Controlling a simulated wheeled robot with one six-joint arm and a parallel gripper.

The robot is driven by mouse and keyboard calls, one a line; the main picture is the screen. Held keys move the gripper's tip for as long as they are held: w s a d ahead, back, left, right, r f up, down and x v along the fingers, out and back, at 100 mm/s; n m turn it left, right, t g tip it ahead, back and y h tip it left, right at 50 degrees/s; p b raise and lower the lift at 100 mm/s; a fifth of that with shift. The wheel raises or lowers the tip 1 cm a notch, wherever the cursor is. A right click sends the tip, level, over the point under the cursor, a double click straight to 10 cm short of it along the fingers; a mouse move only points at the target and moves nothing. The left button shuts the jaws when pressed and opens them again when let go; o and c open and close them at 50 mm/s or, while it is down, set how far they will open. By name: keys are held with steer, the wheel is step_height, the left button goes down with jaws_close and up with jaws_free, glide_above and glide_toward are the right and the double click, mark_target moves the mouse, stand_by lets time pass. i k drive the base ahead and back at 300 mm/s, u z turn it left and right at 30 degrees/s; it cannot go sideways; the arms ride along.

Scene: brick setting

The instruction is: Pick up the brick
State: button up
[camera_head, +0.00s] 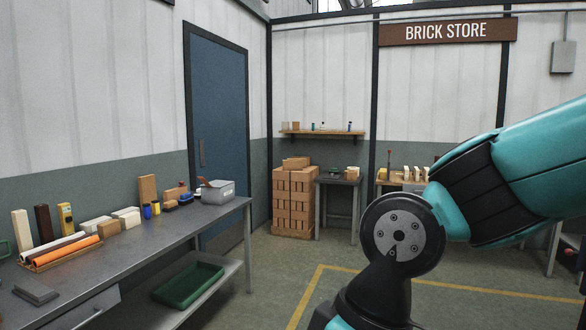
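Several brick-like blocks show, and I cannot tell which one the task means. A tall stack of orange-brown bricks (294,205) stands on the floor at the back, with a single brick (296,162) lying on top. On the left workbench (160,235), a tan block (147,189) stands upright among pale blocks (126,215) lying flat. A cream block (21,230) and a dark brown block (43,224) stand at the far left. My arm fills the right side, well apart from the bench and the stack. My gripper is out of view.
A grey box (217,191) sits at the bench's far end. An orange roll (68,252) and a grey flat block (36,291) lie nearer. A green tray (188,284) is on the lower shelf. Open floor with a yellow line (306,296) lies right of the bench.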

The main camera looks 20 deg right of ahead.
mark_target(288, 165)
steer(key=z, duration=0.15)
steer(key=i, duration=0.8)
steer(key=z, duration=0.65)
steer(key=i, duration=2.15)
steer(key=z, duration=0.4)
steer(key=i, duration=2.1)
steer(key=u, duration=0.25)
steer(key=i, duration=2.15)
steer(key=u, duration=0.95)
steer(key=i, duration=1.9)
steer(key=u, duration=0.55)
